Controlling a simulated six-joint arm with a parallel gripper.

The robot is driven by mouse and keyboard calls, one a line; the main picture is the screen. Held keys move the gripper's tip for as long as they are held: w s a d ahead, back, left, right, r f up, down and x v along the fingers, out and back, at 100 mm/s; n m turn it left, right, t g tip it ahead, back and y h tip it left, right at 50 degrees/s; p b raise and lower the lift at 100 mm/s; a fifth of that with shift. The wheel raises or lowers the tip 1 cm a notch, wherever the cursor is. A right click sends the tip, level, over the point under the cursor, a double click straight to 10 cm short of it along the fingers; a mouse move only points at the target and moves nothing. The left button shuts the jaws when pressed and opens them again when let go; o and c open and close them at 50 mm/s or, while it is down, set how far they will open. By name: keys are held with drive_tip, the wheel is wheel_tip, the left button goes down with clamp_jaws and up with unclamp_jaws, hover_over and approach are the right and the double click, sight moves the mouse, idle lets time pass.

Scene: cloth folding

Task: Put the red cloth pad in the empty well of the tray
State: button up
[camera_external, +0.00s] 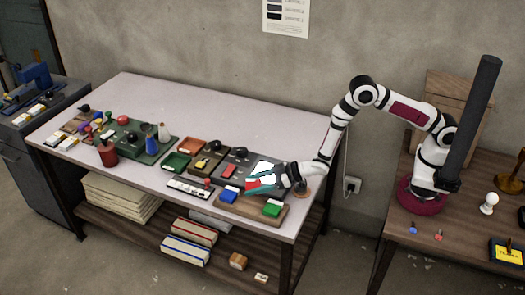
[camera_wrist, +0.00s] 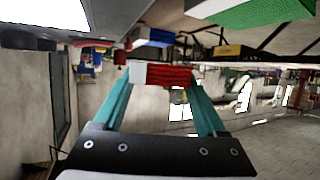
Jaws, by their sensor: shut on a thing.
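The red cloth pad (camera_external: 252,184) is between the teal fingers of my gripper (camera_external: 258,188), over the front right of the table. In the wrist view the red pad (camera_wrist: 172,75) spans my shut fingers (camera_wrist: 162,76), with a pale patch at its left end. The wooden tray (camera_external: 249,209) lies at the table's front right edge, just below the gripper in the picture. A blue pad (camera_external: 229,197) sits at its left and a green pad (camera_external: 272,209) at its right. The middle well between them looks empty. Exact height above the tray cannot be told.
A dark board with a white panel (camera_external: 264,170) lies behind the tray. A pale strip (camera_external: 189,188) and dark trays with small parts lie to the left. A green mat (camera_external: 133,141) with bottles is farther left. The table's back right is clear.

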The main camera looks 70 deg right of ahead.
sight(251, 204)
drive_tip(key=shift+w+a+f, duration=0.1)
drive_tip(key=shift+a+f, duration=0.2)
drive_tip(key=shift+f, duration=0.55)
drive_tip(key=shift+s+a+f, duration=0.1)
drive_tip(key=shift+a+f, duration=0.2)
drive_tip(key=shift+f, duration=0.6)
drive_tip(key=shift+w+a+f, duration=0.1)
drive_tip(key=shift+a+f, duration=0.2)
drive_tip(key=shift+f, duration=0.55)
drive_tip(key=shift+f, duration=0.1)
drive_tip(key=o, duration=1)
drive_tip(key=shift+o, duration=0.2)
